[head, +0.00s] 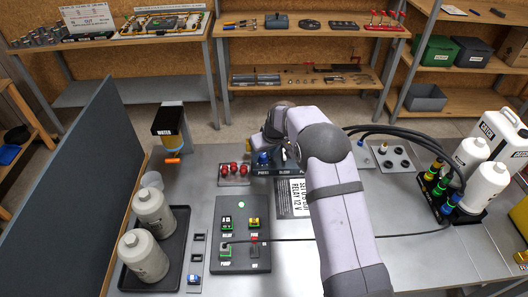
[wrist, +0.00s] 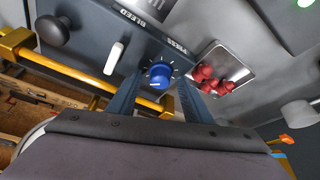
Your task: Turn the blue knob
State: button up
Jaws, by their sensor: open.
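The blue knob (wrist: 159,76) sits on a dark panel (wrist: 140,32) and is ringed by white dial marks, near the label PRESS. The same blue knob (head: 263,158) shows small in the head view, close to my arm. My gripper (wrist: 160,88) is open, with one dark finger on each side of the knob in the wrist view. The knob lies between the finger lines; whether either finger touches it I cannot tell. In the head view my arm hides part of the panel and the fingers are hard to make out.
On the panel are a white toggle (wrist: 114,58) and a black round knob (wrist: 52,31). A yellow rail (wrist: 75,72) shows in the wrist view. Black hoses (head: 415,145) arch at the right.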

jog(key=shift+f, duration=0.15)
jog(key=c, duration=1)
jog(key=shift+a, duration=0.1)
